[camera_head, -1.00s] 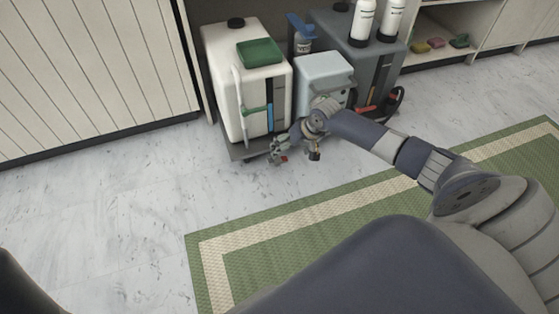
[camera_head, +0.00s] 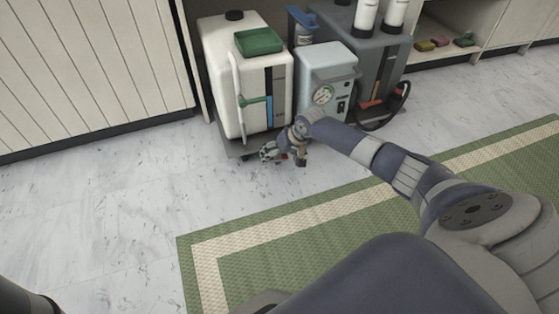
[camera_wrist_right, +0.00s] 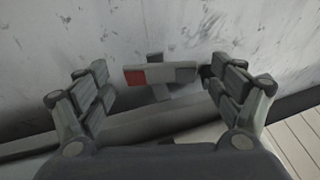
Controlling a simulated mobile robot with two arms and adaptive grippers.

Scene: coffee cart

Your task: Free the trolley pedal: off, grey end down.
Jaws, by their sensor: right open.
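The trolley pedal (camera_wrist_right: 160,75) is a short bar with a red end at left and a grey end at right in the right wrist view. It sits on a short stem at the edge of the grey trolley (camera_wrist_right: 165,122) and looks about level there. My right gripper (camera_wrist_right: 165,90) is open, with its fingers to either side of the pedal and apart from it. In the head view my right gripper (camera_head: 283,157) is low at the front edge of the trolley (camera_head: 232,149), largely hiding the pedal. My left gripper is out of view.
The trolley carries a white tank (camera_head: 223,75) with a green pad (camera_head: 259,41) on top. A pale blue unit with a gauge (camera_head: 325,72) and a dark grey tank (camera_head: 380,62) stand to its right. A green mat (camera_head: 330,225) lies in front; marble floor at left is clear.

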